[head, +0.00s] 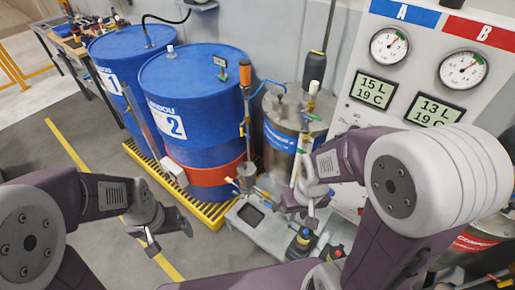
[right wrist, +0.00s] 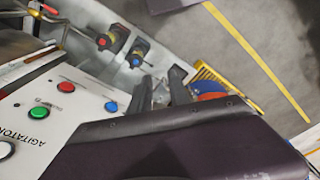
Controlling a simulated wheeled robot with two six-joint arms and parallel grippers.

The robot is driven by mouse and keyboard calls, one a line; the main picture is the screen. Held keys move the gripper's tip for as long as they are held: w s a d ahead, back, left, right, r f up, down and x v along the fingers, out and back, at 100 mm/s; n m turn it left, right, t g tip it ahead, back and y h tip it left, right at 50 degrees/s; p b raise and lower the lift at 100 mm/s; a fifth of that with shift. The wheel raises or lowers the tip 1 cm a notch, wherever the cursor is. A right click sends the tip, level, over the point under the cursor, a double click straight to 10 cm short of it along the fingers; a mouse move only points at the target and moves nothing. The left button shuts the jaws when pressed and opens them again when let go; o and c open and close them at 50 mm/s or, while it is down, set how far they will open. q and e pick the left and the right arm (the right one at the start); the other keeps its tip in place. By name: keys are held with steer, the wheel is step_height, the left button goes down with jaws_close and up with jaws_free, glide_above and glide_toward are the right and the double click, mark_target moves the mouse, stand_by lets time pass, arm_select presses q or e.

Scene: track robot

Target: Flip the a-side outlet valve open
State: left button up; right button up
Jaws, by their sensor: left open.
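A silver tank with a blue band (head: 280,137) stands below the blue A panel sign (head: 404,12). Its lower front is partly hidden by my right arm, and I cannot clearly make out the A-side outlet valve there. My right gripper (head: 298,218) hangs in front of the tank, above the grey platform; in the right wrist view its two fingers (right wrist: 160,85) are apart with nothing visible between them. A red-tipped lever (right wrist: 48,9) shows at the top left of that view; I cannot tell which side it belongs to. My left gripper (head: 168,237) is open and empty over the floor.
Two blue drums (head: 190,100) stand on a yellow grating (head: 212,212) at left. Two black devices (head: 301,244) rest on the platform; the wrist view shows red and blue caps. A button panel (right wrist: 62,105) is close to my right gripper.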

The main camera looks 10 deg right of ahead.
steer(key=n, duration=0.1)
steer(key=n+h+b, duration=0.2)
steer(key=n+b, duration=0.6)
steer(key=b, duration=1.2)
glide_above(269, 205)
step_height(269, 205, down, 19)
step_height(269, 205, down, 15)
steer(key=b, duration=0.6)
steer(key=shift+a+r, duration=0.1)
steer(key=shift+r, duration=0.05)
jaws_close()
